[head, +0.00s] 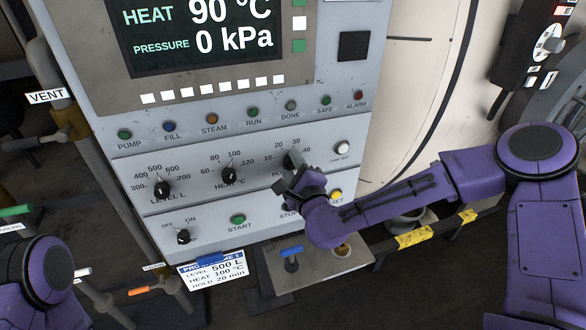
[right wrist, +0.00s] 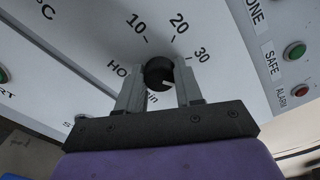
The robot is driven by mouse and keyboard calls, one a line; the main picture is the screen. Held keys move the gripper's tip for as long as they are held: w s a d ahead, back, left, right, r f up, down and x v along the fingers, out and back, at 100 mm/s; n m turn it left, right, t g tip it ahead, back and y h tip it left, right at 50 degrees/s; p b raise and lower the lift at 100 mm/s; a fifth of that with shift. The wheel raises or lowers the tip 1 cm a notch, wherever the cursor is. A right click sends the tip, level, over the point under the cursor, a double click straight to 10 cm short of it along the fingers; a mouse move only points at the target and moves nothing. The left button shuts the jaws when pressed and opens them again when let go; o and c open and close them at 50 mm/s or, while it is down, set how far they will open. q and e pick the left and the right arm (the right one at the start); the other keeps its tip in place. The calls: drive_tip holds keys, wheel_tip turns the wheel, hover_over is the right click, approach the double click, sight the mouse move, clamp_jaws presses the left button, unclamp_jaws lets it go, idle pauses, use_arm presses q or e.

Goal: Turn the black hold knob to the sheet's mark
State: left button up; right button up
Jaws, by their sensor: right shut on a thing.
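The black hold knob (head: 289,159) is on the control panel, at the right end of the row of dials marked 10 to 40. My right gripper (head: 297,174) reaches it from the front and is shut on it. In the right wrist view the knob (right wrist: 157,71) sits between the two grey fingers. A small white line on it faces right, roughly on the 30 side; its exact reading is hard to tell. The white sheet (head: 214,270) below the panel reads level 500 L, heat 100 °C, hold 20 min. My left gripper is out of view.
The level knob (head: 162,188) and heat knob (head: 229,173) stand left of the hold knob. Coloured buttons run above, and start (head: 237,219) and yellow reset (head: 335,194) buttons are below. A blue-handled valve (head: 291,252) stands under the panel.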

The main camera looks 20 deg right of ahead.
drive_tip(key=n+b, duration=0.1)
drive_tip(key=n, duration=0.2)
drive_tip(key=shift+n, duration=0.4)
drive_tip(key=n+b, duration=0.1)
drive_tip(key=n, duration=0.3)
drive_tip(key=shift+f, duration=0.1)
drive_tip(key=n, duration=0.5)
drive_tip(key=shift+b, duration=0.3)
drive_tip(key=shift+s+n, duration=0.1)
drive_tip(key=shift+n, duration=1.8)
drive_tip(key=shift+f, duration=0.1)
drive_tip(key=o, duration=0.9)
drive_tip(key=shift+o, duration=0.7)
drive_tip(key=shift+s, duration=0.1)
